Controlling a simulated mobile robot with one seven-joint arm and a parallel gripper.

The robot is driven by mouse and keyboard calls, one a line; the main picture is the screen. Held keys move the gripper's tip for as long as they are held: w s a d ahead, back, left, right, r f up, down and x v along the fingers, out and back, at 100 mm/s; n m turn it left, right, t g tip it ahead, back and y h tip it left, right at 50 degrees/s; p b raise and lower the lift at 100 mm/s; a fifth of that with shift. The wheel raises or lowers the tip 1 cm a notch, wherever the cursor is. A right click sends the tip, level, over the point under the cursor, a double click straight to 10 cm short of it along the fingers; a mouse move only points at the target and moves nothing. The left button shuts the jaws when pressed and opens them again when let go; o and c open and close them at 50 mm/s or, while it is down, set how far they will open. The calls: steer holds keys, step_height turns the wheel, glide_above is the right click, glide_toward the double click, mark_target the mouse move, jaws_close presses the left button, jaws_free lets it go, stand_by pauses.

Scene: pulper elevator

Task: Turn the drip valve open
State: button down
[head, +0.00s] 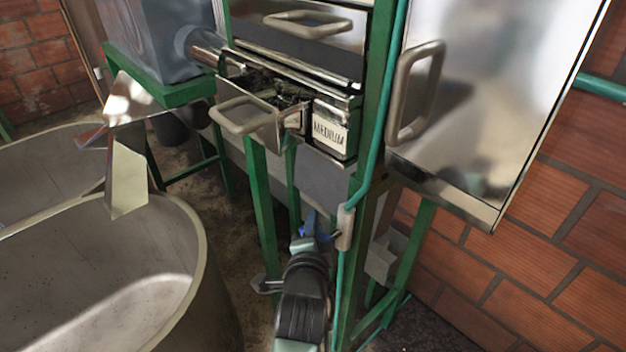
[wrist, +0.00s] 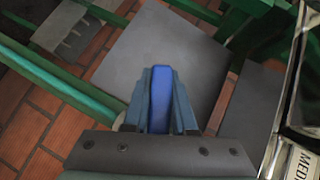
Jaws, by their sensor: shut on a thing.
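The drip valve shows in the head view as a small pale body (head: 346,228) on the thin green pipe that runs down the machine's front leg. A blue lever (wrist: 161,92) lies between the two fingers of my gripper (wrist: 160,100) in the wrist view. My gripper (head: 309,224) is shut on this lever, just left of the valve body in the head view. The lever points away from the wrist camera along the fingers. Most of the lever is hidden in the head view by my gripper, and how far it is turned cannot be told.
Green frame legs (head: 265,205) stand around my gripper. Above it are a drawer marked MEDIUM (head: 330,133) and a loop handle (head: 240,115). A large round tank (head: 195,270) stands at left. A metal panel (head: 490,110) and brick wall (head: 540,265) are at right.

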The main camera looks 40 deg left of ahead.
steer(key=h+p, duration=0.1)
steer(key=d+f+n+g+h+p, duration=0.1)
steer(key=p, duration=0.1)
steer(key=n+h+p, duration=0.1)
steer(key=p, duration=0.1)
steer(key=shift+d+f, duration=0.2)
steer(key=shift+f, duration=0.1)
steer(key=shift+s+d+f+n+g+h+p, duration=0.1)
steer(key=shift+d+f+n+g+h+p, duration=0.25)
steer(key=shift+d+n+h+p, duration=0.35)
steer(key=shift+d+f+n+g+h+p, duration=0.25)
steer(key=shift+f+n+h+p, duration=0.15)
steer(key=shift+h, duration=0.5)
steer(key=shift+f, duration=0.1)
steer(key=c, duration=0.7)
jaws_free()
steer(key=v, duration=1.3)
steer(key=shift+b, duration=0.3)
